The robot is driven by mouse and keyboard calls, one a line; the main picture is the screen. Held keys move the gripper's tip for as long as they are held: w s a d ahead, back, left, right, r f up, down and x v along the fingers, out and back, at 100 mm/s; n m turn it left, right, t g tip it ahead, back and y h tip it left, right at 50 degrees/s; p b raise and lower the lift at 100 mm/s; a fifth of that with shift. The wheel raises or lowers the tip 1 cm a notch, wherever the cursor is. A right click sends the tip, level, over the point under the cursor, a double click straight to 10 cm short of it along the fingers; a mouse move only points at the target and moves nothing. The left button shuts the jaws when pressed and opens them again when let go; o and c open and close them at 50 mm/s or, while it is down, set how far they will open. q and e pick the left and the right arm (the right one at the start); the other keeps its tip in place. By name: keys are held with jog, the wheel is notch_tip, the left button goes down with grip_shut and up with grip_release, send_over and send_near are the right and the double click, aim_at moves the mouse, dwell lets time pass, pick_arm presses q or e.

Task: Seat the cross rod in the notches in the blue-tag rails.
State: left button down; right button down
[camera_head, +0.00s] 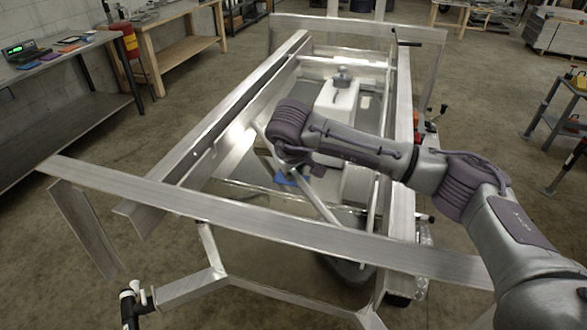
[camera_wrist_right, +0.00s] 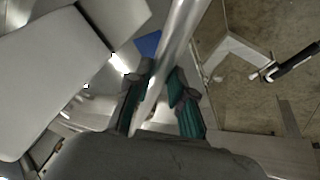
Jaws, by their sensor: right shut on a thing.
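My right gripper (camera_head: 292,165) is inside the trailer frame, mostly hidden behind its own wrist in the head view. In the right wrist view its teal fingers (camera_wrist_right: 160,85) are closed around a metal rod, the cross rod (camera_wrist_right: 178,40). In the head view the rod (camera_head: 322,207) slants from upper left to lower right, tilted across the frame. A blue patch (camera_head: 285,179) shows beside the gripper, and a blue patch also shows in the wrist view (camera_wrist_right: 148,43). I cannot tell which rail it marks. The notches are not clearly visible. My left gripper is out of view.
Long aluminium side rails, left (camera_head: 215,125) and right (camera_head: 403,95), flank the arm. A front crossbeam (camera_head: 270,222) spans the near side. A white box (camera_head: 337,100) stands inside the frame, close to the gripper. A workbench (camera_head: 60,70) stands at left.

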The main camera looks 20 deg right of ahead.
jog(key=shift+f+b, duration=0.4)
jog(key=shift+f, duration=0.05)
jog(key=c, duration=1)
grip_release()
jog(key=shift+r, duration=0.15)
jog(key=shift+r+p, duration=0.3)
jog(key=shift+p, duration=0.25)
jog(key=shift+r, duration=0.3)
jog(key=b+v, duration=0.3)
jog(key=v, duration=0.8)
jog(key=shift+s+r+b, duration=0.25)
jog(key=shift+b, duration=0.05)
